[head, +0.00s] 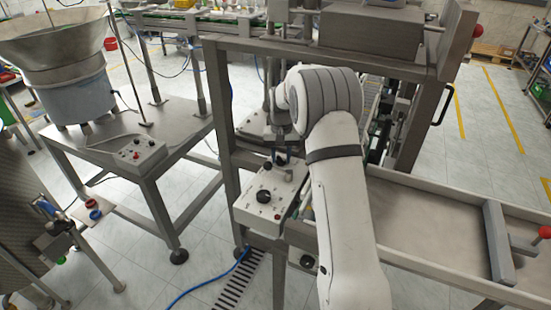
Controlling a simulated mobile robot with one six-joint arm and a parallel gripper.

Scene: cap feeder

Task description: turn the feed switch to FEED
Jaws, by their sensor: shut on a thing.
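A light grey control box (259,216) stands at the machine frame's front, left of my arm. On its top are a large black knob (264,196), a smaller black knob (267,166) and small buttons. My gripper (281,158) points down over the back part of this box, close to the smaller knob. It is shut on a small switch part on the box, taken to be the feed switch. The fingertips and most of that part are hidden or too small to make out. The switch's lettering and position cannot be read.
A second control box (136,153) with a red button sits on the left table (185,128) beside a bowl feeder (62,65). A steel upright (222,110) stands just left of my gripper. A metal chute (430,215) lies right of my arm. A blue cable crosses the floor.

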